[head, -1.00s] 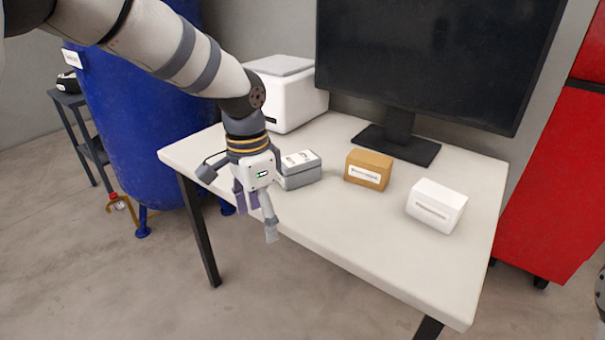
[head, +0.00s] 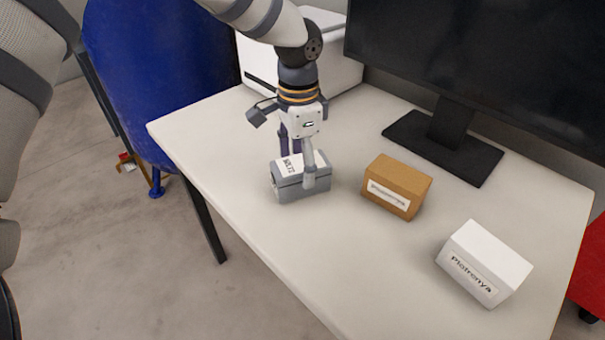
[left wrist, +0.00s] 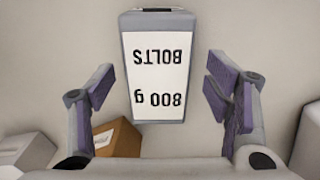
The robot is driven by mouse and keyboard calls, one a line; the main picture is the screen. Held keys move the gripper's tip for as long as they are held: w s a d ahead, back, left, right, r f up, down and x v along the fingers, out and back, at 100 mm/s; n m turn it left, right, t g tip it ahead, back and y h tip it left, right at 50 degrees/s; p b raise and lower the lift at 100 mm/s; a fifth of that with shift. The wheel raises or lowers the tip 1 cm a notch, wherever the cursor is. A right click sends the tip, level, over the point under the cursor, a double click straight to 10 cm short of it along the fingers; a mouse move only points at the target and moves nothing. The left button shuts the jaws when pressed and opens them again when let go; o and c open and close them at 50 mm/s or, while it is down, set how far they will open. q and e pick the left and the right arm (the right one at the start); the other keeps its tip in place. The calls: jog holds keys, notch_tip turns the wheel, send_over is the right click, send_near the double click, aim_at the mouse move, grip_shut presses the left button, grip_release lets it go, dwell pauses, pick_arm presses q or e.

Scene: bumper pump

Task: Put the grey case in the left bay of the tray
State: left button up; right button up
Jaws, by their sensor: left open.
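The grey case (head: 300,181) stands on the white table, left of the brown box. Its white top label reads "BOLTS 800 g" in the left wrist view (left wrist: 158,75). My left gripper (head: 300,168) is at the case from above, with its fingers low around it in the head view. In the left wrist view the fingers (left wrist: 160,100) are wide apart, one on each side of the case's near end, with gaps on both sides. The gripper is open and holds nothing. My right gripper is not in view. No tray shows in either view.
On the white table (head: 240,200), a brown box (head: 397,186) and a white box (head: 484,263) stand right of the case. A monitor (head: 480,80) and a white machine (head: 340,65) stand behind. A blue drum (head: 160,80) is beyond the table's left edge. The front-left tabletop is clear.

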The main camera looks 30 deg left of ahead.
pick_arm(q)
notch_tip(320, 180, down, 4)
jog(key=shift+d+f, duration=0.15)
jog(key=shift+f, duration=0.05)
jog(key=shift+r, duration=0.1)
grip_shut()
jog(key=shift+w, duration=0.1)
jog(key=shift+r, duration=0.1)
